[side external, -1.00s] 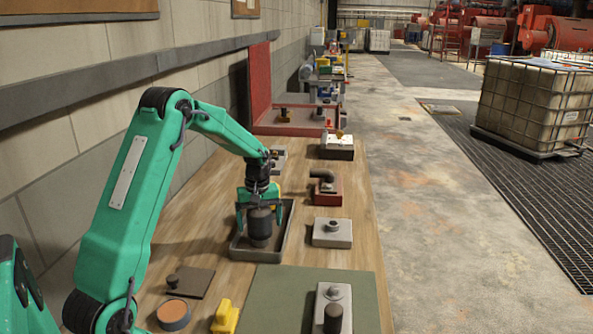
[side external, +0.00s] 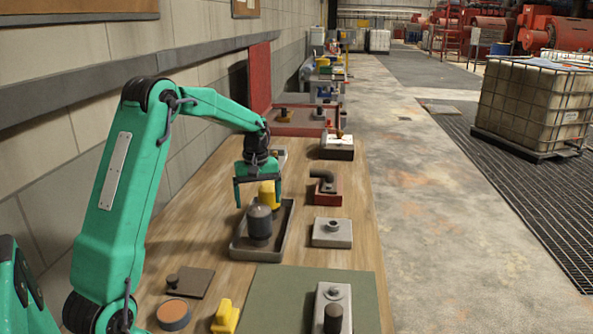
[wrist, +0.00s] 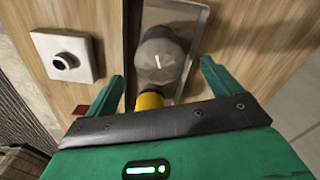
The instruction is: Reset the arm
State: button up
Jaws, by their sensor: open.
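My gripper (side external: 258,198) is open and empty, raised above a tray (side external: 284,228) on the wooden bench. A dark grey cylindrical part (side external: 260,222) stands upright in the tray, just below my fingertips and apart from them. A yellow part (side external: 267,193) stands at the tray's far end, partly hidden by my gripper. In the wrist view, the dark part (wrist: 160,60) shows ahead between my spread fingers (wrist: 160,82). The yellow part (wrist: 150,101) is closer to the palm, and the palm hides some of it.
A pale block with a round boss (side external: 332,233) stands right of the tray, and a red block with a dark elbow pipe (side external: 325,187) beyond it. A green mat (side external: 274,297) holds a grey block at the front. A wall (side external: 60,150) runs along the left.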

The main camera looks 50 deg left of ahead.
jog(key=shift+r, duration=0.1)
jog(key=s+d+r+m+t, duration=0.2)
jog(key=s+d+r+m, duration=0.45)
jog(key=d+r, duration=0.6)
jog(key=s+d+f+m+t, duration=0.2)
jog(key=s+d+m, duration=0.5)
jog(key=s+d, duration=0.4)
jog(key=s+t, duration=0.1)
jog(key=s, duration=0.3)
jog(key=shift+d+t, duration=0.25)
jog(key=shift+t, duration=0.05)
